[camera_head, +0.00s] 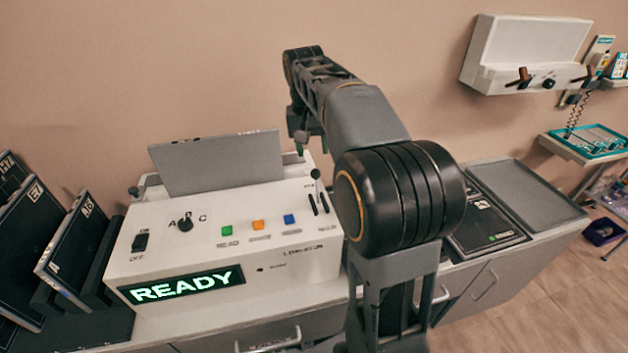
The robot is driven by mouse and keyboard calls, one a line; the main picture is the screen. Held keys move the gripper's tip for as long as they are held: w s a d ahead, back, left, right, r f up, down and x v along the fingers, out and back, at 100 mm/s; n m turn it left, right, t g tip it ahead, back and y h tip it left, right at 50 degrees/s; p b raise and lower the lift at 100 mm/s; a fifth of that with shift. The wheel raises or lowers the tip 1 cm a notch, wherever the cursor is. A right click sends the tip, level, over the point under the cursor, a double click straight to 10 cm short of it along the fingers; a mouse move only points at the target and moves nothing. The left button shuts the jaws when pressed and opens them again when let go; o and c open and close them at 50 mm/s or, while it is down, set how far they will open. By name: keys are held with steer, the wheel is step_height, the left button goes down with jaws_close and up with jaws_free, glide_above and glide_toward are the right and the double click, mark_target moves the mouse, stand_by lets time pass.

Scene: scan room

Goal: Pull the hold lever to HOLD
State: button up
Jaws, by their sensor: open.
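The white console (225,235) stands on the counter with a lit READY display (182,286). A small lever with a black knob (316,174) stands upright at the right end of its top, by dark slots (323,203); the lettering there is too small to read. I take it for the hold lever and cannot tell its set position. My gripper (300,151) points down above the back right of the console, left of and behind that knob in the picture, apart from it. It looks empty; its jaws are small and partly hidden by my arm.
The console also has an A-B-C knob (185,224), green, orange and blue buttons (258,225) and an ON/OFF switch (140,242). A grey panel (217,163) stands behind it. Dark cassettes (75,238) stand at left. A flat dark panel (485,226) lies at right.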

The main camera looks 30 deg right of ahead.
mark_target(316, 173)
steer(key=f, duration=0.7)
steer(key=d+f+b, duration=0.1)
steer(key=f, duration=0.2)
steer(key=shift+s+f, duration=0.2)
steer(key=shift+f, duration=0.15)
jaws_close()
